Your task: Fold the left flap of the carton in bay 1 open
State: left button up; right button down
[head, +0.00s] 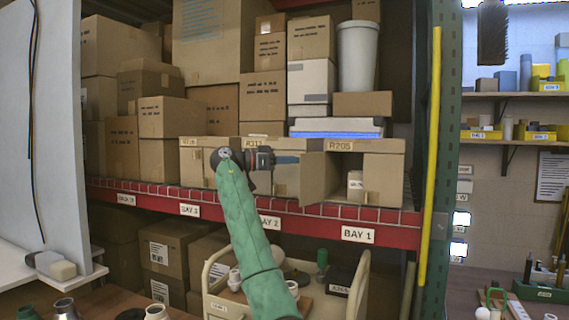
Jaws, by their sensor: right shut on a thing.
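The carton in bay 1 (365,146), labelled R205, stands on the shelf above the BAY 1 sign. Its left flap (320,182) stands swung outward at an angle, and the left part of the carton's front is open. A small pale box (355,184) shows inside. The right part of the front (384,180) is covered, apparently by the right flap. My right gripper (297,159) reaches in from the left, at the upper outer edge of the left flap, and is shut on it. The fingertips are small and partly merge with the flap. My left gripper is out of view.
A carton labelled R213 (285,180) stands just left, partly behind my gripper. Blue-edged flat boxes (337,128) lie on top. A yellow pole (430,150) and green upright (446,110) bound the right side. A cream cart (225,303) stands below the shelf.

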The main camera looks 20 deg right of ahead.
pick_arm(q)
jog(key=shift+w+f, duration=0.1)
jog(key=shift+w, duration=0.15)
pick_arm(e)
jog(key=shift+w+d+r+m+g, duration=0.2)
jog(key=shift+d+m+g, duration=0.1)
jog(key=shift+d+g, duration=0.25)
jog(key=shift+s, duration=0.1)
jog(key=c, duration=1.6)
grip_release()
jog(key=shift+d, duration=0.1)
jog(key=shift+c, duration=0.2)
jog(key=shift+o, duration=0.5)
jog(key=shift+d, duration=0.3)
jog(key=shift+o, duration=0.8)
jog(key=shift+s+d, duration=0.15)
jog(key=shift+s, duration=0.05)
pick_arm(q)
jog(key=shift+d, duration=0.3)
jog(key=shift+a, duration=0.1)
pick_arm(e)
jog(key=shift+w+a, duration=0.15)
jog(key=shift+a, duration=0.05)
jog(key=shift+c, duration=1.2)
